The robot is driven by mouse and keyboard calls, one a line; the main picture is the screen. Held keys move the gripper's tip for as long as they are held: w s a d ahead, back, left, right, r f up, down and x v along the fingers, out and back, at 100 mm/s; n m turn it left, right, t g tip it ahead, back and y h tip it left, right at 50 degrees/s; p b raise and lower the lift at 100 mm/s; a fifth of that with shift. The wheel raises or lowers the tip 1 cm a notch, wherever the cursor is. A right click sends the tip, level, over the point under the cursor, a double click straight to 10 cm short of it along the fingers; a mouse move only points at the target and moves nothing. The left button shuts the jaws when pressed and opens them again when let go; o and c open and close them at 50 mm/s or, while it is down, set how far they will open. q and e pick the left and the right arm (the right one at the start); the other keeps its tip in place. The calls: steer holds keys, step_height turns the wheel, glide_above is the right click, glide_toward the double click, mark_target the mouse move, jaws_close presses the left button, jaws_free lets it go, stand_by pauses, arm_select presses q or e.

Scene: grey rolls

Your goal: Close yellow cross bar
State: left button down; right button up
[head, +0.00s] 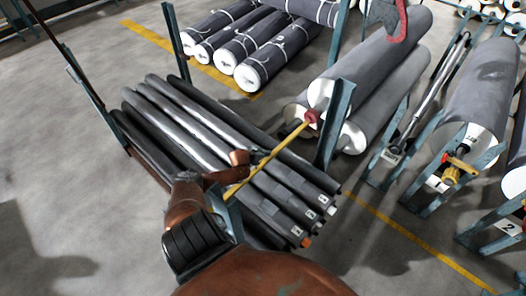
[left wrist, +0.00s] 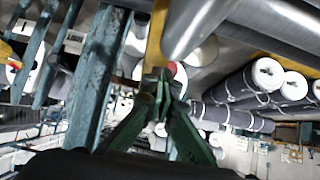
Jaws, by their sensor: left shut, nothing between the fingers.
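The yellow cross bar (head: 273,156) lies slanting across the front part of a stack of dark rolls (head: 180,125). Its red end (head: 311,117) is close to a teal post (head: 335,125); I cannot tell whether it is seated there. Its lower end is near another teal post (head: 229,212), partly hidden by my arm. My left gripper (head: 243,166) is beside the bar, above the rolls. In the left wrist view, its green fingers (left wrist: 160,82) meet with nothing between them. The yellow bar (left wrist: 155,40) and its red end (left wrist: 179,76) show just beyond the fingertips. My right gripper is not seen.
Large grey rolls (head: 375,60) lie on a rack at the right, with more teal frames beyond. A second yellow and red bar (head: 455,170) is at far right. Wrapped rolls (head: 250,45) lie at the back. The floor at left is clear.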

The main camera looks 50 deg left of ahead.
arm_select(q)
steer(key=r+p, duration=0.2)
steer(key=r, duration=0.1)
steer(key=r+p, duration=0.1)
steer(key=p, duration=0.1)
steer(key=shift+s+d+r, duration=0.1)
steer(key=shift+s+r, duration=0.15)
steer(key=shift+s, duration=0.1)
steer(key=p+v, duration=0.1)
steer(key=v, duration=0.8)
steer(key=shift+w+r, duration=0.3)
steer(key=shift+r, duration=0.1)
